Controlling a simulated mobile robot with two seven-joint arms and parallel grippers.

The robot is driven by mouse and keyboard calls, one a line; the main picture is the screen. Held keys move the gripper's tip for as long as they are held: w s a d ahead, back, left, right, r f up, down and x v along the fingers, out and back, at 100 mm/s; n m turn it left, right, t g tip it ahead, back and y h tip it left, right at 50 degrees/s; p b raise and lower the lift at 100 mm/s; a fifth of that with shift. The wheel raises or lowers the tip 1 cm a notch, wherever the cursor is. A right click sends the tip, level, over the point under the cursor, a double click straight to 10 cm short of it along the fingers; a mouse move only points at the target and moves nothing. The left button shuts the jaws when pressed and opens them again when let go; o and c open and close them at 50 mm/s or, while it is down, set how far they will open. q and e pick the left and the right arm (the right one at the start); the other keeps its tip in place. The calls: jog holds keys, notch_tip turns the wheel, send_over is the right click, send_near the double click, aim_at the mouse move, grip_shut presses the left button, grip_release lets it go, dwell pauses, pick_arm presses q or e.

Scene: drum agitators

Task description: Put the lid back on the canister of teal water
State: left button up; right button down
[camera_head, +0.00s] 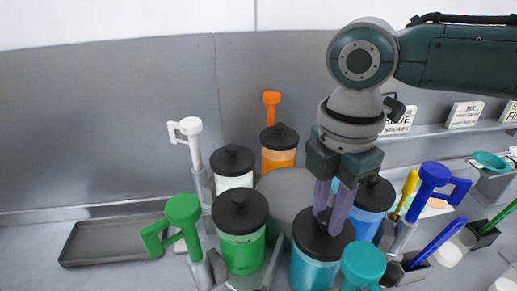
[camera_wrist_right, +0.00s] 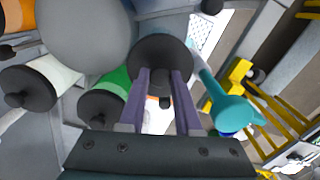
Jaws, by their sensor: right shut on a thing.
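The canister of teal water (camera_head: 312,268) stands at the front middle in the head view. Its dark round lid (camera_head: 305,236) is at the canister's mouth; I cannot tell whether it is fully seated or slightly above. My right gripper (camera_head: 331,222) points down with its purple fingers shut on the lid's knob. In the right wrist view the lid (camera_wrist_right: 160,57) lies beyond the fingertips of the right gripper (camera_wrist_right: 165,90), and hides the canister's mouth. My left gripper is not in view.
Lidded canisters of green (camera_head: 240,253), white (camera_head: 233,180), orange (camera_head: 279,158) and blue (camera_head: 368,222) stand close around a grey hub (camera_head: 285,187). A teal handle (camera_head: 363,263) stands right beside the teal canister. A grey tray (camera_head: 110,240) lies at left.

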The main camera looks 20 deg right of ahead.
jog(key=shift+p, duration=0.3)
dwell(0.6)
jog(key=c, duration=0.8)
grip_release()
jog(key=o, duration=0.8)
jog(key=shift+c, duration=0.2)
notch_tip(320, 180, up, 7)
jog(key=p, duration=0.7)
jog(key=shift+p, duration=0.35)
